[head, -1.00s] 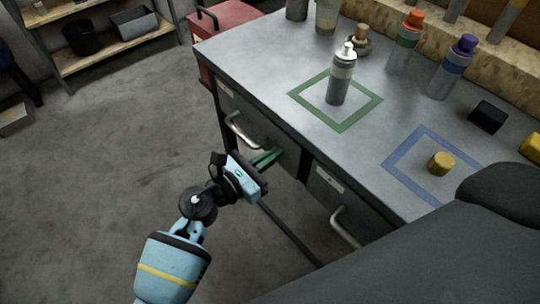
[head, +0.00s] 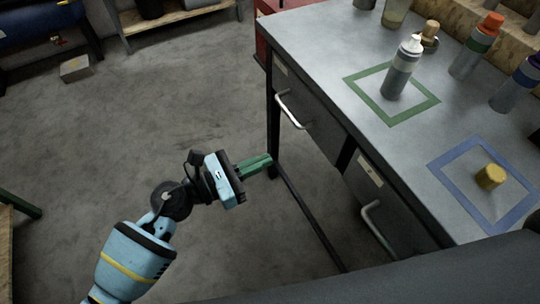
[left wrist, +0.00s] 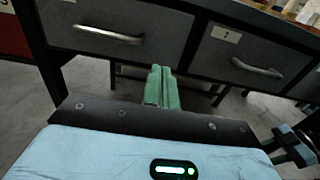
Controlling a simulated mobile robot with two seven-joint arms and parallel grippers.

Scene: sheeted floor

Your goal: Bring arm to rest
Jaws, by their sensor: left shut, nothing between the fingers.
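My left gripper (head: 262,164) is shut and empty. In the head view its arm comes in from the lower left, and its green fingers point right over the floor, short of the workbench (head: 318,45). In the left wrist view the green fingers (left wrist: 161,88) are together, with the drawer fronts beyond them. A green-fingered part at the right edge of the left wrist view (left wrist: 296,146) looks like my right gripper; its jaw state is unclear. It does not show in the head view.
Two drawers with metal handles, a left one (head: 291,109) and a right one (head: 378,226), are shut. On the bench a white-capped bottle (head: 399,72) stands in a green square and a yellow cap (head: 490,176) in a blue square. The floor (head: 120,150) to the left is open.

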